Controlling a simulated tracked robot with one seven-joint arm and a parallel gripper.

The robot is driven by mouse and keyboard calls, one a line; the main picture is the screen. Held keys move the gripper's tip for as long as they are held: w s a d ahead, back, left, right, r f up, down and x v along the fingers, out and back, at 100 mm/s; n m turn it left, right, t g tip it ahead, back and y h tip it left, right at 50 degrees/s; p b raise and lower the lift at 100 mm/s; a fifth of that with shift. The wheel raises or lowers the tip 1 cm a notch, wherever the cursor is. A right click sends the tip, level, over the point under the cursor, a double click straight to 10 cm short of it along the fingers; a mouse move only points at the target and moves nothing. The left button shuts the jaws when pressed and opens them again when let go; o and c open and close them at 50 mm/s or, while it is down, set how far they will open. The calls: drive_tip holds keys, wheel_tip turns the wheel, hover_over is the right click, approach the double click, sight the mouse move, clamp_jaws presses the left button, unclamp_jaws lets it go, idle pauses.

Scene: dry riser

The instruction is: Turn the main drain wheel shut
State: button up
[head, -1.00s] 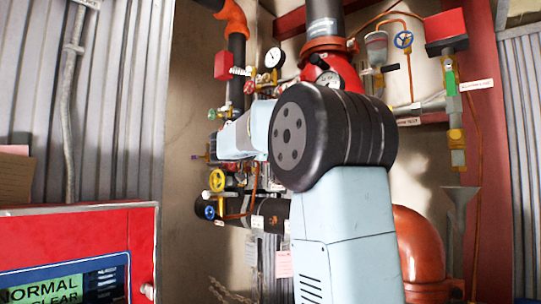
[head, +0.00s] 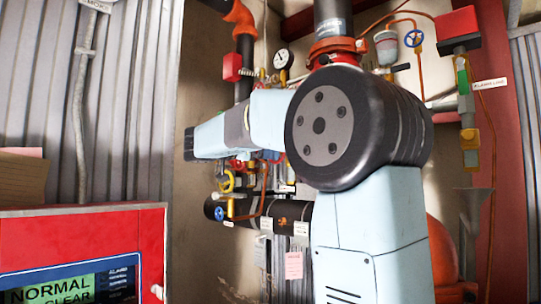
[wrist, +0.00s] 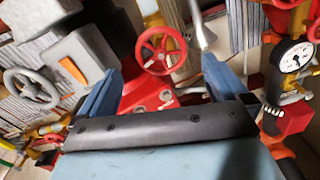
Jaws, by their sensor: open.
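In the wrist view a red spoked handwheel (wrist: 160,50) stands beyond and between the fingers of my gripper (wrist: 161,62). The fingers are spread apart with nothing visibly held. A grey handwheel (wrist: 32,88) is at the left of the wrist view, outside the fingers. No readable label there shows which wheel is the main drain. In the head view my arm covers the middle of the pipework, and I cannot make out my gripper or these two wheels.
A pressure gauge (wrist: 296,54) and red fitting (wrist: 290,118) lie right of the fingers.

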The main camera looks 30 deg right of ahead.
drive_tip(key=shift+v, duration=1.65)
drive_tip(key=s+f+n+g+y, duration=0.1)
drive_tip(key=s+f+n+y, duration=0.65)
drive_tip(key=s+f, duration=0.7)
drive_tip(key=s+a+f+n+y, duration=0.4)
drive_tip(key=s+f, duration=0.3)
drive_tip(key=f, duration=0.3)
drive_tip(key=s+a+f+n+y, duration=0.5)
drive_tip(key=s+f, duration=0.3)
drive_tip(key=f, duration=0.3)
drive_tip(key=shift+a, duration=0.25)
